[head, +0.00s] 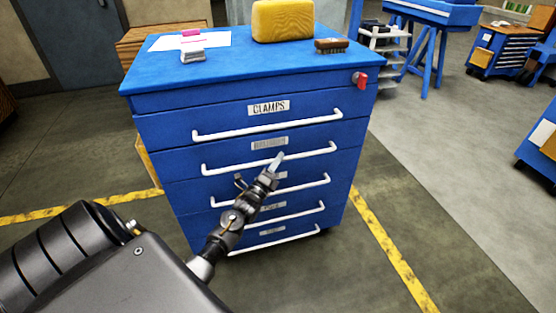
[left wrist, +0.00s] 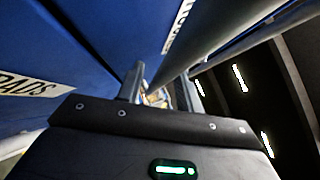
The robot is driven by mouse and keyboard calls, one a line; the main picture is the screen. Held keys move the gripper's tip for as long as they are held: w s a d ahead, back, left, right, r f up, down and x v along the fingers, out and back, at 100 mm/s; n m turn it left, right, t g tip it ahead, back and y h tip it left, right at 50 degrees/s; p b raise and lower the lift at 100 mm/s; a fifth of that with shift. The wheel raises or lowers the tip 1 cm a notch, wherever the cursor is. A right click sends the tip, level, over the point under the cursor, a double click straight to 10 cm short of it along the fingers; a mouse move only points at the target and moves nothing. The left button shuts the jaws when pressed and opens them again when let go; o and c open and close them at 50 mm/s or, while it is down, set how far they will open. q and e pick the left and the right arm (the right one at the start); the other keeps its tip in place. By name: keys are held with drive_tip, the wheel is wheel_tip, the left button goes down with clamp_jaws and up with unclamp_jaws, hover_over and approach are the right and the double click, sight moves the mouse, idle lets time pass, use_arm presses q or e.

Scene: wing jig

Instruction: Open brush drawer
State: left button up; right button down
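The blue drawer cabinet (head: 255,120) stands in front of me with several closed drawers, each with a white bar handle. The top label reads CLAMPS. The second drawer's label (head: 269,143) is too blurred to read, and I cannot tell by reading which is the brush drawer. My left gripper (head: 274,166) is in front of the second drawer, near its white handle (head: 311,152). In the left wrist view the left gripper's fingers (left wrist: 160,88) are apart, with a pale bar (left wrist: 225,48) close by the fingertips. I cannot tell whether they touch it. My right gripper is not in view.
A red key or tag (head: 361,80) sticks out at the upper right. Yellow floor lines flank the cabinet; the floor before it is clear.

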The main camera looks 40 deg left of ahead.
use_arm(q)
drive_tip(key=shift+w+r, duration=0.15)
drive_tip(key=shift+w, duration=0.15)
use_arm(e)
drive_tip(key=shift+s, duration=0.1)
use_arm(q)
drive_tip(key=shift+c, duration=0.5)
clamp_jaws()
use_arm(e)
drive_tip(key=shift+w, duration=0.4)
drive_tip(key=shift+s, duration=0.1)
